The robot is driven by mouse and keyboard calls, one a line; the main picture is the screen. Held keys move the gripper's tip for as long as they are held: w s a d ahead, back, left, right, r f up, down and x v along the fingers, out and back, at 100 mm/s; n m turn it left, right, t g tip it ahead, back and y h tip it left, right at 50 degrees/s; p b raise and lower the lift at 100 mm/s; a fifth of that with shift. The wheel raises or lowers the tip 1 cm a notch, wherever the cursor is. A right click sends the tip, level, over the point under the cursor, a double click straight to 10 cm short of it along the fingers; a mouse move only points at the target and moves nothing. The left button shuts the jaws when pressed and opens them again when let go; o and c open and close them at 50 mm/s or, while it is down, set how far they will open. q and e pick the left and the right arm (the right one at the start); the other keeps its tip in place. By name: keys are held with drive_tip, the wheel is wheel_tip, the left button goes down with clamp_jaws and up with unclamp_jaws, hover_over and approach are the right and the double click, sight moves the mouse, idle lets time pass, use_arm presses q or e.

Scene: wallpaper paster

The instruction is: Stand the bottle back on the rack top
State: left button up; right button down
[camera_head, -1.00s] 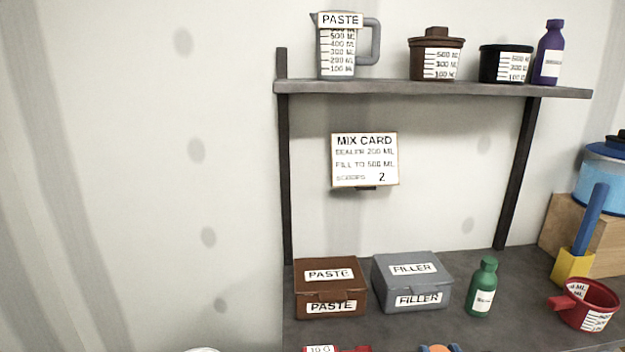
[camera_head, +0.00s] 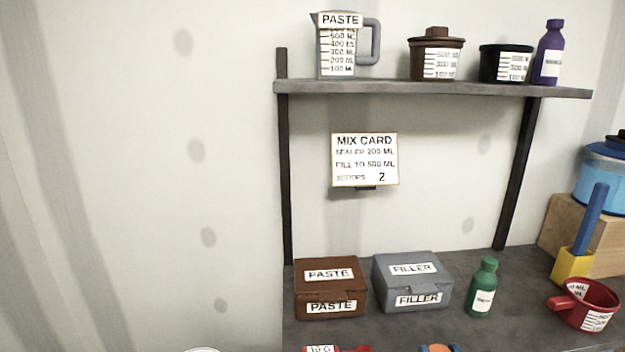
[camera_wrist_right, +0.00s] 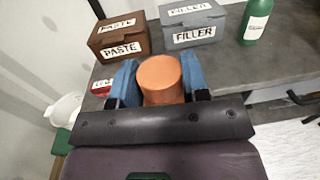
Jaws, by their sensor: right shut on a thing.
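My right gripper (camera_wrist_right: 158,82) has blue fingers shut on an orange cylinder (camera_wrist_right: 160,75); only its plain round end and upper side show, so I cannot tell its full shape. In the head view the same orange cylinder (camera_head: 438,349) just shows at the bottom edge, at the front of the bench. The rack top is a grey shelf (camera_head: 430,88) high at the back. A purple bottle (camera_head: 548,55) stands upright at its right end. A green bottle (camera_head: 483,287) stands upright on the bench, right of the grey box. My left gripper is not in view.
On the shelf stand a paste jug (camera_head: 338,55), a brown lidded pot (camera_head: 436,60) and a black pot (camera_head: 505,63). A brown paste box (camera_head: 330,290) and a grey filler box (camera_head: 412,283) sit on the bench (camera_head: 400,328). A red measuring cup (camera_head: 588,303) is at right.

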drive_tip(key=shift+f, duration=0.55)
drive_tip(key=shift+w, duration=0.15)
drive_tip(key=shift+r, duration=0.1)
